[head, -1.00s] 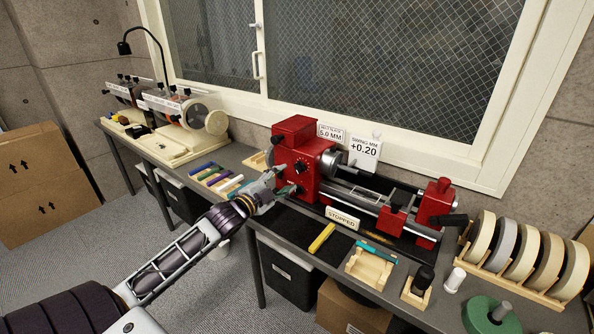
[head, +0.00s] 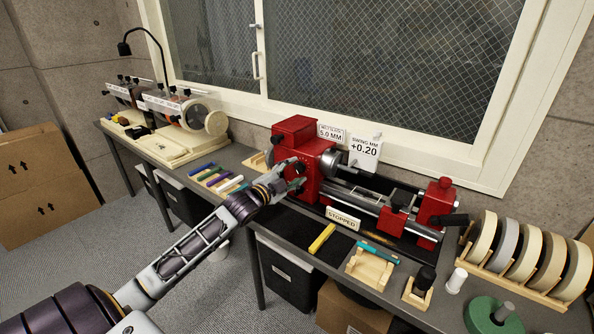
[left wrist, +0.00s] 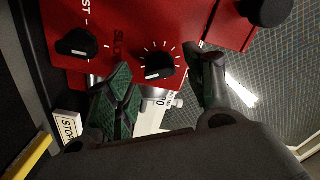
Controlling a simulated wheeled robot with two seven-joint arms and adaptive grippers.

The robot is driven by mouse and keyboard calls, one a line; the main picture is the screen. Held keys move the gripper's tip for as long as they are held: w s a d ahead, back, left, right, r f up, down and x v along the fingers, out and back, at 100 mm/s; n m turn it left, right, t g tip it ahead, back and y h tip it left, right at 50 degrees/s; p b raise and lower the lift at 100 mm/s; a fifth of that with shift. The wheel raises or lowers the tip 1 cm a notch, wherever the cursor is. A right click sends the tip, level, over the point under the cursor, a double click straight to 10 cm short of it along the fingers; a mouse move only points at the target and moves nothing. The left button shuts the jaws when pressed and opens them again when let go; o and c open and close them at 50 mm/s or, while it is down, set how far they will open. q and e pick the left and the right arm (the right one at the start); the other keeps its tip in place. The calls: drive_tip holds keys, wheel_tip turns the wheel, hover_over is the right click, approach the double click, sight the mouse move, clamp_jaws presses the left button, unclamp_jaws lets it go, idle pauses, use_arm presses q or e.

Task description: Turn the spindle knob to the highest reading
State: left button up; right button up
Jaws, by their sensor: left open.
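The red lathe (head: 297,128) stands on the bench against the window wall. A black dial knob (left wrist: 158,66) with white tick marks around it and a white pointer mark shows in the left wrist view. A second black knob (left wrist: 77,45) sits left of it, with fewer marks; the lettering between them is partly cut off. My left gripper (head: 290,177) is at the lathe's front face; in the left wrist view (left wrist: 165,90) its fingers are open on either side of the dial knob, with no clear contact. In the head view it largely hides the knobs. My right gripper is out of view.
A "STOPPED" plate (head: 343,217) stands before the lathe. Signs behind read "5.0 MM" (head: 331,134) and "SWING MM +0.20" (head: 365,150). A yellow bar (head: 321,239) and wooden holder (head: 369,270) lie on the front bench. Wheels (head: 527,255) stand in a rack at right.

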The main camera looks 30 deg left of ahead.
sight(299, 167)
use_arm(q)
drive_tip(key=shift+w+d, duration=0.1)
drive_tip(key=shift+w, duration=1.25)
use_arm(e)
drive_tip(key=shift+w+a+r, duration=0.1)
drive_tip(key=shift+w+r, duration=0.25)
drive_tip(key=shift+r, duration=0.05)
use_arm(q)
drive_tip(key=c, duration=1)
drive_tip(key=shift+c, duration=0.2)
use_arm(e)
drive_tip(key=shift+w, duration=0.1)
